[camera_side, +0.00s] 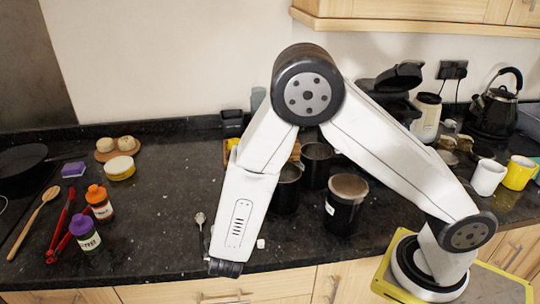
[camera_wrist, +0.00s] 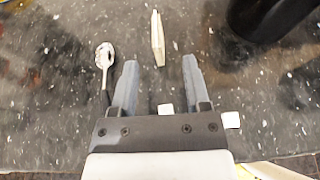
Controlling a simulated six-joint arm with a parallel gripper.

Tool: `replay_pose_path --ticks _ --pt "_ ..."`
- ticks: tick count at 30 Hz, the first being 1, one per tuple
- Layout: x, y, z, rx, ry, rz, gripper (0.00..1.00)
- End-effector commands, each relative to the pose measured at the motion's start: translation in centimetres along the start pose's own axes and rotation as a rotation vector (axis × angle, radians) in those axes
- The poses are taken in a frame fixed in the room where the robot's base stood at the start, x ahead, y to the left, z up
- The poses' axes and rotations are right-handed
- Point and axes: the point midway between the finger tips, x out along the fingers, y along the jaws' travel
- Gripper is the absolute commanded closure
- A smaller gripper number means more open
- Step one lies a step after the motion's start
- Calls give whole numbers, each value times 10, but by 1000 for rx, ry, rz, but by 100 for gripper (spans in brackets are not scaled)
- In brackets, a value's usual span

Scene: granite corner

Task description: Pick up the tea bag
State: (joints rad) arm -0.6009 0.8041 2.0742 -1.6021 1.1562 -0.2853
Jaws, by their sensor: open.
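In the side view the end of my arm (camera_side: 225,268) hangs low near the counter's front edge. I cannot make out the tea bag there; my arm may hide it.
A metal spoon (camera_wrist: 104,62) lies left of my fingers. Two white cubes, one (camera_wrist: 165,109) between the fingers' bases and one (camera_wrist: 231,121) to the right, lie close by. A dark canister (camera_side: 345,205) stands right of my arm.

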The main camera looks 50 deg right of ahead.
Motion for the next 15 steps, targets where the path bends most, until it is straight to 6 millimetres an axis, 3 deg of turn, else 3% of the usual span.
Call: replay_pose_path --ticks 5,15 --pt "14 -1 0 0 1 -3 40" --pt "21 0 0 2 1 -4 40"
